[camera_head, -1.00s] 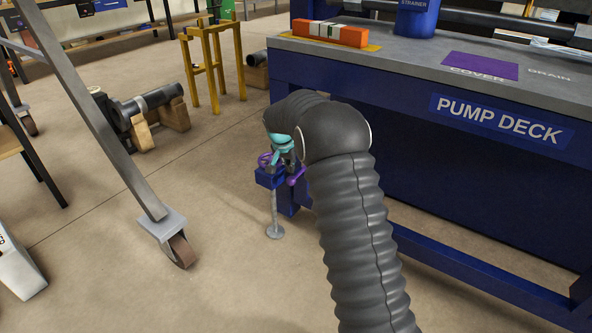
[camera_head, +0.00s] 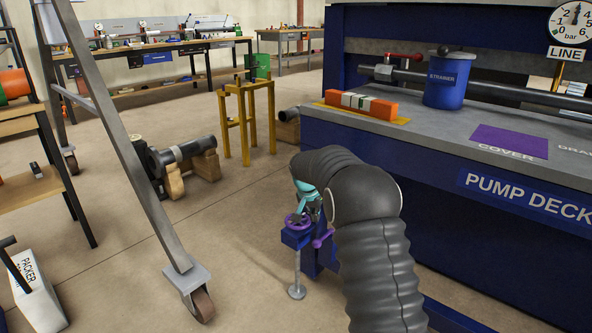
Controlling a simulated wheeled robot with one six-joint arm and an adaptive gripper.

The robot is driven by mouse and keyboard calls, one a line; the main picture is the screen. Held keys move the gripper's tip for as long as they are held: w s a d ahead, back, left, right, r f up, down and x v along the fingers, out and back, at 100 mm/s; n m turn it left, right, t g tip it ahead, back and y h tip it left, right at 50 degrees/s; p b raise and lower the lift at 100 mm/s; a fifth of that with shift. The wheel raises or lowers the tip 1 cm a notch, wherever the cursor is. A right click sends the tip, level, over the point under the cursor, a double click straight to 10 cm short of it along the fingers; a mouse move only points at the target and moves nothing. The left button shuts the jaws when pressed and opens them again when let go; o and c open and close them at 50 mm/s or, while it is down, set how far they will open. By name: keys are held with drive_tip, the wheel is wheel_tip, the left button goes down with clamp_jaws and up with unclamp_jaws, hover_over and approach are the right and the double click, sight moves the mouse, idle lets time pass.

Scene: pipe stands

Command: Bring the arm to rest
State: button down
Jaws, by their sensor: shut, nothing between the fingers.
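My arm, in a dark ribbed sleeve, reaches up from the bottom of the head view and bends over to the left. My gripper (camera_head: 313,208), small and partly hidden behind the arm's bend, hangs below the teal wrist part. It is shut and empty. It appears just above or in front of a blue stand (camera_head: 297,239) with a purple handwheel and a thin grey post on a round foot. I cannot tell whether they touch.
The blue pump deck (camera_head: 480,145) fills the right, bearing an orange block (camera_head: 369,107), a blue strainer (camera_head: 446,80) and a purple cover patch (camera_head: 509,141). A wheeled grey frame (camera_head: 130,160) stands left, a yellow stand (camera_head: 245,122) behind.

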drive_tip(key=s+f+n+g, duration=0.2)
drive_tip(key=s+f, duration=0.2)
drive_tip(key=s, duration=0.1)
drive_tip(key=s+d+r+n+t+p, duration=0.1)
drive_tip(key=s+r, duration=0.6)
drive_tip(key=s, duration=0.7)
drive_tip(key=s+d+r+n+t+y+p, duration=0.1)
drive_tip(key=s+d+r, duration=0.1)
drive_tip(key=s+r, duration=0.6)
drive_tip(key=s+d+r+n+t+y+p, duration=0.1)
drive_tip(key=s+r, duration=0.7)
drive_tip(key=s, duration=1.4)
drive_tip(key=shift+d+n+t+p, duration=0.15)
drive_tip(key=shift+n+t+p, duration=0.2)
drive_tip(key=shift+t, duration=0.25)
drive_tip(key=shift+r, duration=0.1)
